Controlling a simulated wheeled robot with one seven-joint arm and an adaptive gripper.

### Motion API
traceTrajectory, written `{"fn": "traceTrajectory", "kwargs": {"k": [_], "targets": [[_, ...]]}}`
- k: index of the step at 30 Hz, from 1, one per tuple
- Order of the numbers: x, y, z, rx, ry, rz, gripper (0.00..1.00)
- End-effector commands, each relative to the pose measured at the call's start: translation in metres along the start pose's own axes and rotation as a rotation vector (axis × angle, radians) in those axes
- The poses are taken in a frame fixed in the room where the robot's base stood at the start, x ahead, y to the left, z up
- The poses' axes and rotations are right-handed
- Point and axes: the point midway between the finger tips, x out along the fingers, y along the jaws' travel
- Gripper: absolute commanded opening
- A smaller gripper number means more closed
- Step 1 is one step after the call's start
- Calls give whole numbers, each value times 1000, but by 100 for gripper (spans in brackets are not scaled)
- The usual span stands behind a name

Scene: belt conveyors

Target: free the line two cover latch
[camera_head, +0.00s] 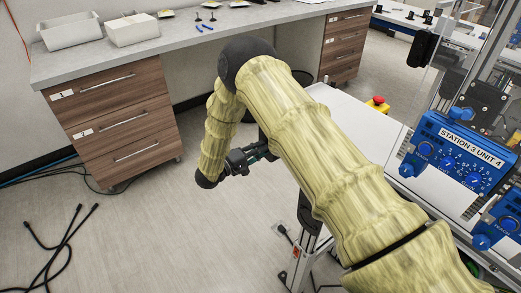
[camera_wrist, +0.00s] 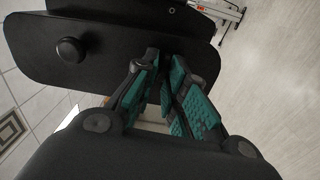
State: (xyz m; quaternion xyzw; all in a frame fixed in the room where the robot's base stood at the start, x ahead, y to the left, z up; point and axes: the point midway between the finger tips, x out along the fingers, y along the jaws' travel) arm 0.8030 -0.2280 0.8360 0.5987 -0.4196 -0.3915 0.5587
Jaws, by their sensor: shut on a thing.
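A black panel (camera_wrist: 115,40) with rounded corners and a round black knob (camera_wrist: 70,50) fills the upper left of the wrist view. My gripper (camera_wrist: 165,62) has teal-padded fingers close together at the panel's lower right edge. It is shut on a dark part there, mostly hidden between the fingers; I cannot tell whether this is the latch. In the head view my gripper (camera_head: 250,155) is a small dark shape beside the white station table, partly behind my arm. No line two label is readable there.
A grey workbench (camera_head: 190,40) with wooden drawers stands behind. Black cables (camera_head: 65,245) lie on the left floor; floor between is clear.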

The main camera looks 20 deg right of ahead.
Motion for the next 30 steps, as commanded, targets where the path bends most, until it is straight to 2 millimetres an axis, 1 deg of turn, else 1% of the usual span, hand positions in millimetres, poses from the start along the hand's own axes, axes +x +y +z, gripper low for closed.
{"fn": "traceTrajectory", "kwargs": {"k": [8,9,10,11,19,23,26,30], "targets": [[0,0,0,1,1,-1,0],[0,0,0,1,1,-1,18],[0,0,0,1,1,-1,24],[0,0,0,1,1,-1,27],[0,0,0,1,0,0,27],[-5,0,0,1,1,-1,27],[-15,0,0,1,1,-2,27],[-39,0,-1,1,2,-1,27]]}}
